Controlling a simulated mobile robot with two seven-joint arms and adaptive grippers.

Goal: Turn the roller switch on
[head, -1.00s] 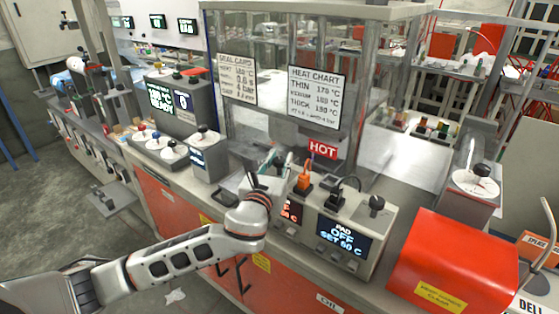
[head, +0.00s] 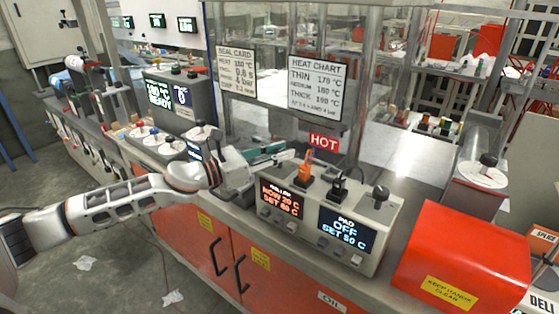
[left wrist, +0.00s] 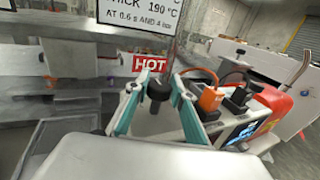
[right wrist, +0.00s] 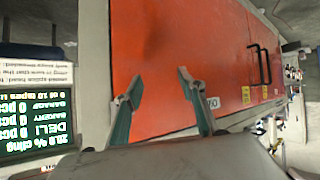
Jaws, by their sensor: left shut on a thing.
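The grey control box (head: 378,250) on the counter has a lit roller display (head: 279,199) reading NOW 20 C, SET 80 C in red. An orange plug-like piece (head: 305,165) and a black one (head: 338,188) stand on top. My left gripper (head: 288,156) is at the box's left end. In the left wrist view its teal fingers (left wrist: 157,88) are on either side of a black knob (left wrist: 158,91), shut on it. The head view hides this knob. My right gripper (right wrist: 160,82) is open and empty.
A red cover (head: 460,260) marked KEEP HANDS CLEAR is right of the box. A HOT sign (head: 323,142) and clear panels rise behind it. Knobbed grey units (head: 180,105) stand left. Orange cabinet doors (right wrist: 180,60) fill much of the right wrist view.

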